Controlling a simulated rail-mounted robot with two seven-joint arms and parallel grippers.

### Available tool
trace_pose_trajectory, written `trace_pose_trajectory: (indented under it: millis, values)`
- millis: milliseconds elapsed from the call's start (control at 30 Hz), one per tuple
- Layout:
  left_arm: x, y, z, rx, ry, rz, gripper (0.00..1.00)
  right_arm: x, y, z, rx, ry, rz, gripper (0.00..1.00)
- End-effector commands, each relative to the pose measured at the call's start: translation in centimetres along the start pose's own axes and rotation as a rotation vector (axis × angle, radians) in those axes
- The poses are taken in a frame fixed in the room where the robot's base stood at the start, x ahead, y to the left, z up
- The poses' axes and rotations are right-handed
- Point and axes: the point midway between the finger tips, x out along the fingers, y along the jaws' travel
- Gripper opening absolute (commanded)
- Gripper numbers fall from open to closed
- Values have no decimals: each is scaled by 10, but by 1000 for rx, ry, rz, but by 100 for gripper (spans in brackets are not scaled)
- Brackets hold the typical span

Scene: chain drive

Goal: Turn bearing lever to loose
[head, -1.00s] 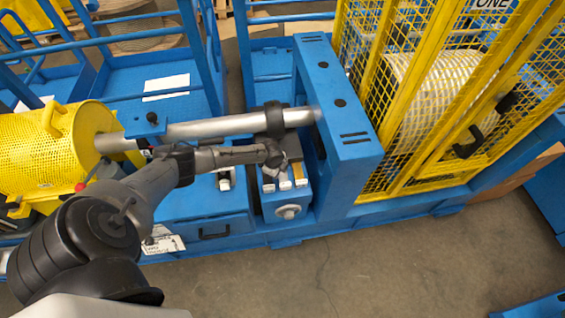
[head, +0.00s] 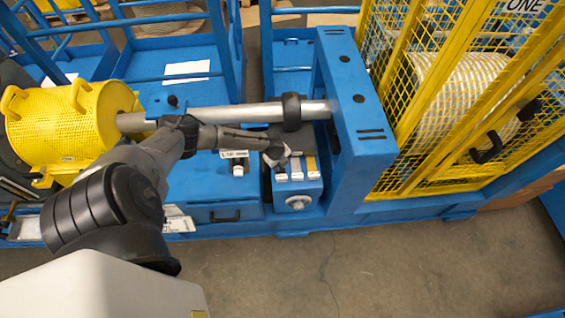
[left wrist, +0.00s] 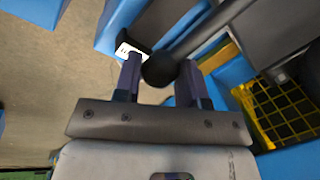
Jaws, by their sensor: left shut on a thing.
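My left gripper (head: 276,160) is over the blue bearing block (head: 297,190) below the shaft in the head view. In the left wrist view my left gripper (left wrist: 160,78) has its two fingers closed around a round black knob (left wrist: 159,69), which appears to be the bearing lever's end. The gripper hides most of the lever in the head view. White and yellow labels (head: 311,165) lie on top of the block, just right of and below the fingers. Which label the lever points to cannot be told. My right gripper is not in view.
A silver shaft (head: 222,117) with a black collar (head: 292,112) runs just above my gripper. A blue upright frame (head: 352,115) stands close on the right, with a yellow mesh cage (head: 430,120) beyond. A yellow perforated guard (head: 70,125) is at left. The floor in front is clear.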

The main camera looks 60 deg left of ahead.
Motion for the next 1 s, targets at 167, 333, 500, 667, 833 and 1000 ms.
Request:
trace_pose_trajectory:
  millis: [167, 333, 500, 667, 833, 1000]
  values:
    - [0, 2, 3, -4, -6, 4, 0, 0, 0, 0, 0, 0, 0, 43]
    - [1, 2, 3, -4, -6, 4, 49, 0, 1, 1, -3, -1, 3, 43]
    - [1, 1, 2, -2, -5, 3, 62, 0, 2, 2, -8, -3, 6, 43]
    - [0, 1, 1, -2, -3, 2, 62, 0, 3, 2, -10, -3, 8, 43]
    - [-8, 0, 2, 0, -4, 1, 62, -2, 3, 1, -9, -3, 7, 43]
    - [-36, 0, 2, 2, -4, 1, 62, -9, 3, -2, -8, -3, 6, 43]
